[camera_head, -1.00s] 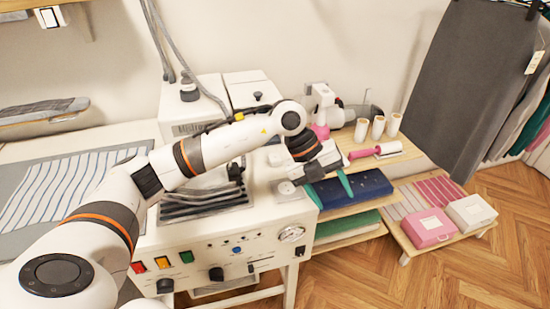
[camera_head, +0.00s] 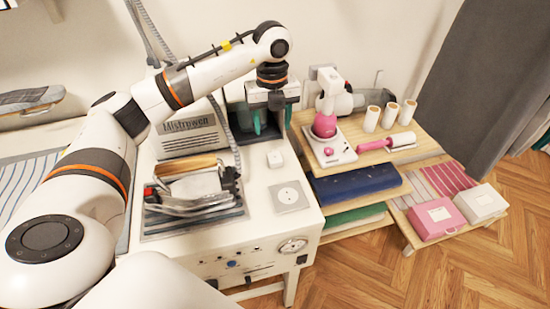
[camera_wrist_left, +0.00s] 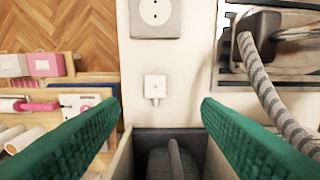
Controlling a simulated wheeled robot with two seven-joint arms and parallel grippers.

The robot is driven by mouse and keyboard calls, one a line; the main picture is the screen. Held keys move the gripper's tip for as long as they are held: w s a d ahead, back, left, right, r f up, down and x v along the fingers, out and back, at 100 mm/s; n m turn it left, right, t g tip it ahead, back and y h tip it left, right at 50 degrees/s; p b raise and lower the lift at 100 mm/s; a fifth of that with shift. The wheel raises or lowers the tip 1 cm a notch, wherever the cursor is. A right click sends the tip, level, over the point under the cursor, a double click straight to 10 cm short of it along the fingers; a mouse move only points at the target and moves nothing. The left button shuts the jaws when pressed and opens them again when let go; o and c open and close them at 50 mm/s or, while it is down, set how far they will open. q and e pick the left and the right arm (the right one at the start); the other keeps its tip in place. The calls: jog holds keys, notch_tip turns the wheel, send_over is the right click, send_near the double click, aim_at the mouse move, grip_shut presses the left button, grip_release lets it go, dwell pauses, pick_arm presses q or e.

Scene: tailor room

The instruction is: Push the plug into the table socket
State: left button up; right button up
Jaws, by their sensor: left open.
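The white plug (camera_head: 275,158) lies on the white table top, apart from the table socket. The socket (camera_head: 290,196) is a grey-white square plate with a round recess, nearer the table's front right. In the left wrist view the plug (camera_wrist_left: 154,87) is upper centre, with the socket (camera_wrist_left: 155,14) above it at the top edge. My left gripper (camera_head: 271,122) is open and empty, fingers down, at the back of the table behind the plug. Its green fingers (camera_wrist_left: 158,108) spread on either side of the plug in the wrist view, without touching it. My right gripper is not in view.
An iron (camera_head: 190,188) with a ribbed hose stands left of the socket. A labelled machine (camera_head: 190,133) is behind it. A dark open box (camera_wrist_left: 132,165) lies below the fingers in the wrist view. A wooden shelf (camera_head: 352,128) holds spools at right. The table around the socket is clear.

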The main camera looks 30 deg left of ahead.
pick_arm(q)
jog(key=p, duration=0.1)
send_over(275, 157)
jog(key=f, duration=0.5)
jog(key=shift+s+a+f, duration=0.1)
jog(key=shift+s+f, duration=0.2)
jog(key=shift+s, duration=0.05)
jog(key=shift+f, duration=0.7)
jog(key=f, duration=0.1)
jog(key=f+p, duration=0.1)
jog(key=f, duration=0.3)
jog(key=shift+w+p, duration=0.3)
jog(key=shift+w, duration=0.05)
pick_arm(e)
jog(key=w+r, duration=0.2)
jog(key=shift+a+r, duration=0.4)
pick_arm(q)
jog(key=shift+r, duration=0.1)
jog(key=c, duration=1)
